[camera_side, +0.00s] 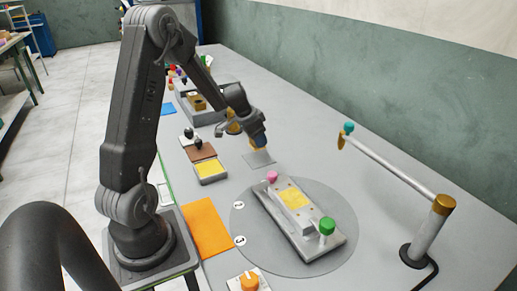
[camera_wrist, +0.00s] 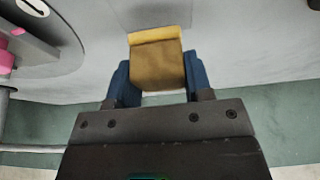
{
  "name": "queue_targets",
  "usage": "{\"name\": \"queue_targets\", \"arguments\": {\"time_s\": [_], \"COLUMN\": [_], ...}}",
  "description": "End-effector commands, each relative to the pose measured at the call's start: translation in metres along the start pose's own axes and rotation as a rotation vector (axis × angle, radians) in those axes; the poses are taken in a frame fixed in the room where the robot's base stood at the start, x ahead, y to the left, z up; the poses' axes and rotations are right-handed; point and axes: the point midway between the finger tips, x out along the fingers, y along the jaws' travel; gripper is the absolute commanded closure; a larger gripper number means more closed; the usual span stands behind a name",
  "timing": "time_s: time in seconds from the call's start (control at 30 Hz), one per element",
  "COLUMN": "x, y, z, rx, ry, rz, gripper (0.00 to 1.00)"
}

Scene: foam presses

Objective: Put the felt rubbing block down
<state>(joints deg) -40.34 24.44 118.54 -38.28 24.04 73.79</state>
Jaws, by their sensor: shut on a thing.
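The felt rubbing block (camera_wrist: 157,65) is brown with a yellow edge at its far end in the wrist view. My gripper (camera_wrist: 157,78) has its blue fingers on both sides of the block and is shut on it. In the side view my gripper (camera_side: 258,143) is low over a grey square patch (camera_side: 261,160) on the table. The block is small and mostly hidden there, and I cannot tell whether it touches the patch.
A round grey disc (camera_side: 340,256) carries a press plate (camera_side: 322,249) with a yellow pad, pink knob and green knob. A yellow pad tray (camera_side: 210,171), orange sheet (camera_side: 207,227) and grey tray (camera_side: 192,113) lie left. A lamp-like arm (camera_side: 395,175) stands right.

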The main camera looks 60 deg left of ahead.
Motion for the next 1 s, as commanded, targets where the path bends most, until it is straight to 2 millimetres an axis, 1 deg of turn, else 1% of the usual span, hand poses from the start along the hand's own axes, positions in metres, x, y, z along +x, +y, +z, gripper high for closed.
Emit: {"name": "queue_targets", "arguments": {"time_s": [0.13,0.3,0.4,0.83,0.87,1.0], "x": [0.009,0.03,0.038,0.045,0.045,0.045], "y": [0.004,0.004,0.004,0.003,0.003,0.003], "z": [-0.002,0.008,0.011,0.014,0.014,0.014], "rx": [-0.001,-0.003,-0.002,-0.001,0.0,0.0], "ry": [-0.001,-0.003,-0.003,-0.002,-0.002,-0.002], "rz": [0.001,0.002,0.002,0.0,0.0,0.0], "gripper": [0.72,0.72,0.72,0.72,0.53,0.39]}}
